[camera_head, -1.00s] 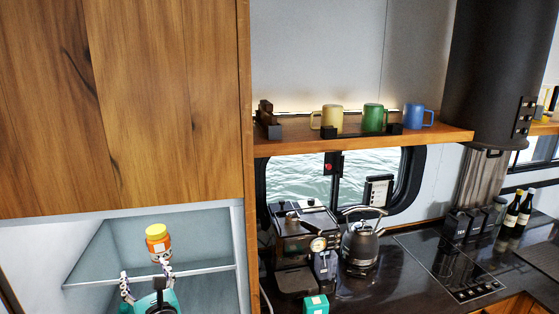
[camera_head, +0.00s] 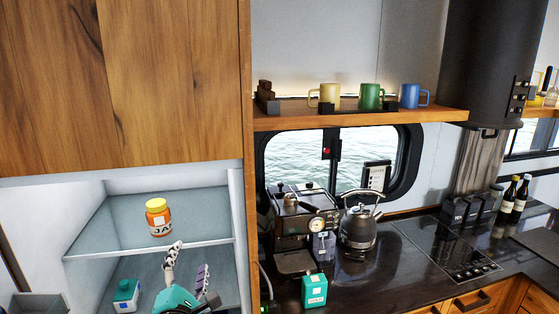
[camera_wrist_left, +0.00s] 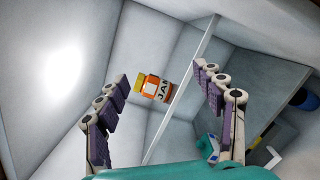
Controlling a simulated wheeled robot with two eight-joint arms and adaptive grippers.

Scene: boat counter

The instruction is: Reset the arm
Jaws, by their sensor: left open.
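My left gripper (camera_head: 187,268) is at the bottom left of the head view, in front of the open cabinet and below its upper shelf edge. Its fingers are spread and empty; they also show in the left wrist view (camera_wrist_left: 163,98). A jam jar (camera_head: 158,217) with a yellow lid and orange label stands upright on the upper shelf, apart from the fingers. In the left wrist view the jar (camera_wrist_left: 157,88) appears beyond and between the fingers. My right gripper is not in view.
The cabinet shelf (camera_head: 200,243) and side wall are close to my left gripper. A teal-and-white container (camera_head: 125,295) sits below the shelf. On the counter stand a teal box (camera_head: 314,291), a coffee machine (camera_head: 303,222) and a kettle (camera_head: 358,228). Mugs (camera_head: 370,96) line the wooden shelf.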

